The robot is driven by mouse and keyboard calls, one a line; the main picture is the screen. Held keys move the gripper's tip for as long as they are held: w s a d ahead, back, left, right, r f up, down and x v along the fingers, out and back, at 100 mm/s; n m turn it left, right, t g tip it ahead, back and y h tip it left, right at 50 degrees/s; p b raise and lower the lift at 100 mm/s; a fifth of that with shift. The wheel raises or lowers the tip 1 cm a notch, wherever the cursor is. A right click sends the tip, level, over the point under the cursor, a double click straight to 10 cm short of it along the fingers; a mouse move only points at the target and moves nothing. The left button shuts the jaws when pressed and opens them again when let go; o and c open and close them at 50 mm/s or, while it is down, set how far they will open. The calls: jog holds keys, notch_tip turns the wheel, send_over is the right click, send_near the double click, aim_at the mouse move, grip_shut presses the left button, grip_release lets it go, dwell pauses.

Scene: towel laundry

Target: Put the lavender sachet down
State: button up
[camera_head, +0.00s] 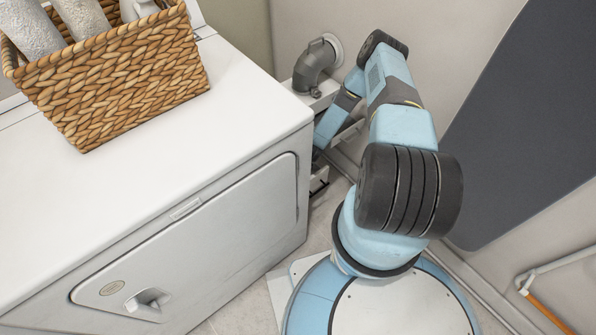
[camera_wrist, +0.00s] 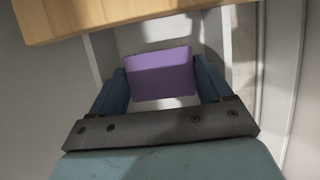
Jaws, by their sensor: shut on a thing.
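The lavender sachet (camera_wrist: 160,75) is a purple block in the middle of the wrist view. My gripper (camera_wrist: 161,82) is shut on it, with one dark blue finger at each side. A pale surface shows beyond the sachet; I cannot tell whether the sachet touches it. In the head view my arm reaches down beside the white machine, and the gripper and the sachet are hidden there.
A wooden edge (camera_wrist: 120,14) crosses the top of the wrist view, close above the sachet. The white machine (camera_head: 240,100) with a wicker basket (camera_head: 125,75) on top stands at left. A grey pipe (camera_head: 313,66) comes out of the wall behind my arm.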

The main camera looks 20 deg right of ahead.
notch_tip(320, 180, down, 4)
jog(key=shift+f, duration=0.15)
jog(key=shift+c, duration=0.6)
jog(key=o, duration=1.3)
jog(key=shift+f, duration=0.1)
jog(key=shift+c, duration=0.2)
jog(key=v, duration=1.2)
